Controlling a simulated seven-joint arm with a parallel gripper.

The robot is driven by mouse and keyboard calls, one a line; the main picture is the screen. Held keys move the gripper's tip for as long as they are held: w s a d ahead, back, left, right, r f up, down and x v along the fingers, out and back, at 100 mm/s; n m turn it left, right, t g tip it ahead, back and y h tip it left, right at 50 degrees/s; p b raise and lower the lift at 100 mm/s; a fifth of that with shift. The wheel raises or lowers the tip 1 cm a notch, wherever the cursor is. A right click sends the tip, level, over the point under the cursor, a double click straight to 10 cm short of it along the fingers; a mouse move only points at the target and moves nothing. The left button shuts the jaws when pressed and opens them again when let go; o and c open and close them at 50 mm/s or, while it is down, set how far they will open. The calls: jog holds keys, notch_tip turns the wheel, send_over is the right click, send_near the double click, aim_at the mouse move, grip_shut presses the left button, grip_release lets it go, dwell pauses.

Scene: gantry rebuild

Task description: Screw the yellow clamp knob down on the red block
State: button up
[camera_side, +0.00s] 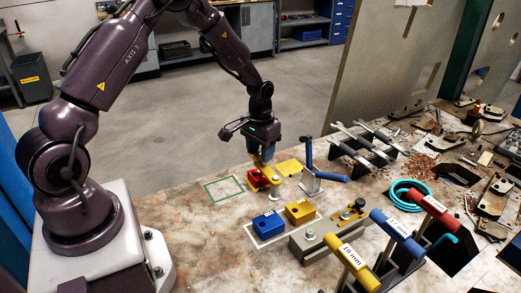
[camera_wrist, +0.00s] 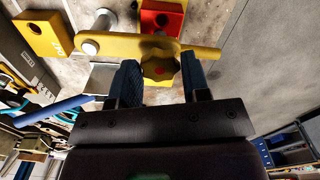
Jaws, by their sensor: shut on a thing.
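The red block (camera_side: 256,181) sits on the table under a yellow clamp bar (camera_side: 270,174). In the wrist view the red block (camera_wrist: 160,20) shows beyond the yellow bar (camera_wrist: 120,46), partly hidden by it. The lobed yellow clamp knob (camera_wrist: 158,66) lies over the bar, between the two blue fingers of my gripper (camera_wrist: 160,78). My gripper (camera_side: 261,156) is shut on the knob from above; its fingers hide most of the knob in the side view. Whether the knob presses the bar tight on the block cannot be told.
A blue block (camera_side: 268,224) and a yellow block (camera_side: 300,211) stand in front. T-handle tools (camera_side: 350,262) stand front right. The green-outlined square (camera_side: 225,189) is empty.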

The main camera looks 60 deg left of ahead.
jog(key=shift+m, duration=1.1)
jog(key=o, duration=0.8)
jog(key=shift+c, duration=0.2)
jog(key=shift+r, duration=0.15)
notch_tip(320, 180, up, 13)
